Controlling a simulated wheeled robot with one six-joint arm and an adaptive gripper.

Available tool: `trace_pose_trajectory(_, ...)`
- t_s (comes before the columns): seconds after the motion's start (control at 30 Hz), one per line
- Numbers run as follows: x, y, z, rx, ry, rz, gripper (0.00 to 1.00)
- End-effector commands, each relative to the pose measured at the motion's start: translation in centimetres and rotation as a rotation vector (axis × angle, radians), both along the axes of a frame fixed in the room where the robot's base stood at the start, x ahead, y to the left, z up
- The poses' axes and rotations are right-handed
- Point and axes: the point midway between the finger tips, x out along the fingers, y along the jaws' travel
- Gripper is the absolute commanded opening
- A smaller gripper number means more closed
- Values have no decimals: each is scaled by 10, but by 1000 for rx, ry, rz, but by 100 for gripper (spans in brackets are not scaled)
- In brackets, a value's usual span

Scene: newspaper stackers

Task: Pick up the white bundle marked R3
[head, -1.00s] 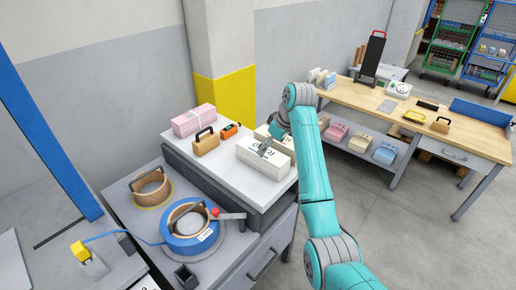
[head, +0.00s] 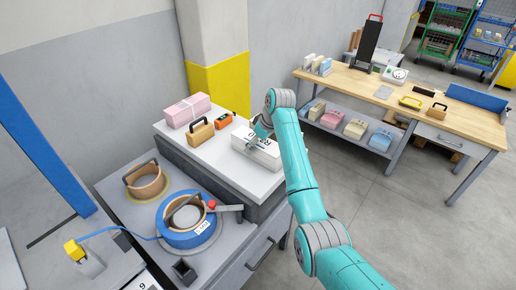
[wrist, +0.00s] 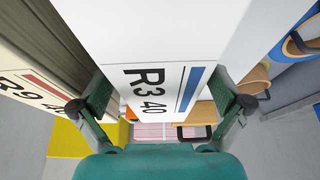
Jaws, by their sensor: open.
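The white bundle marked R3 (wrist: 150,75) fills the middle of the wrist view, its label reading R3 40 with a blue stripe. It lies on the white-topped bench in the head view (head: 262,157). My gripper (wrist: 161,88) is open, with one finger on each side of the labelled face. I cannot tell whether the fingers touch it. In the head view my gripper (head: 254,140) is at the top of the bundle and partly covers its label. A cream bundle marked R9 (wrist: 25,85) stands close by the left finger in the wrist view.
On the bench top (head: 210,160) are a pink bundle (head: 187,110), a brown handled block (head: 200,132) and an orange device (head: 226,120). A blue roll (head: 185,238) lies on the lower surface at left. A wooden table (head: 420,112) with shelved bundles stands at right.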

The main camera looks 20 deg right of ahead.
Motion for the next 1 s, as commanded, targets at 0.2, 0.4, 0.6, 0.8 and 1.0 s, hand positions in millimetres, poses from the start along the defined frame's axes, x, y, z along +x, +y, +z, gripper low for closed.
trace_pose_trajectory(0.2,5,4,-15,0,-2,1,100)
trace_pose_trajectory(0.4,6,4,-16,0,-2,1,100)
trace_pose_trajectory(0.6,5,4,-15,0,-2,1,52)
trace_pose_trajectory(0.8,5,4,-16,0,-1,1,2)
trace_pose_trajectory(1.0,6,4,-13,0,-5,1,1)
